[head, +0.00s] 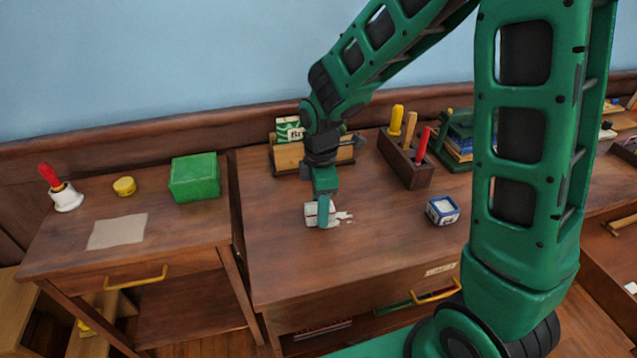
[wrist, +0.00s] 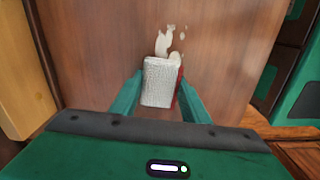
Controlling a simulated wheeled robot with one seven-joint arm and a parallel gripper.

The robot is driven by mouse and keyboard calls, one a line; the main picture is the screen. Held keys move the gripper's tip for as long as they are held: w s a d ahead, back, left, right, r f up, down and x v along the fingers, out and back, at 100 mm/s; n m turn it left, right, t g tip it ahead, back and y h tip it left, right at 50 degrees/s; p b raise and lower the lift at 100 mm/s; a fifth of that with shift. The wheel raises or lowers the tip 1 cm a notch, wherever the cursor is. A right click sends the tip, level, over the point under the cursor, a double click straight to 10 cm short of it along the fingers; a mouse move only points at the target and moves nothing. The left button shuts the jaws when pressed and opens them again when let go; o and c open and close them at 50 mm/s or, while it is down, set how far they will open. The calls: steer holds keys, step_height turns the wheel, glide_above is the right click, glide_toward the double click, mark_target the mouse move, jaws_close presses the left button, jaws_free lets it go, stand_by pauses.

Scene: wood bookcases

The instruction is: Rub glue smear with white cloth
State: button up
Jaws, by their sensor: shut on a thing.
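My gripper (head: 322,209) points down over the wooden desk top (head: 390,255) and is shut on the white cloth (head: 310,213). In the wrist view the cloth (wrist: 159,82) is a pale, folded, textured block between the two green fingers, with a narrow red edge on its right side. The cloth is at the desk surface; I cannot tell how firmly it touches. The whitish glue smear (head: 343,215) shows just right of the cloth in the head view. In the wrist view the smear (wrist: 165,42) reaches beyond the cloth's far edge, with small spots beside it; part of it may be hidden under the cloth.
A wooden tool holder (head: 405,168) with several handles stands behind right. A blue-and-white box (head: 442,210) sits right of the smear. A wooden rack (head: 288,158) stands behind my gripper. The lower left desk holds a green box (head: 195,177). The desk's front is clear.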

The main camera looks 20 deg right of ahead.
step_height(320, 180, up, 2)
steer(key=shift+s+d, duration=0.1)
steer(key=shift+d+r, duration=0.1)
steer(key=shift+r, duration=2.8)
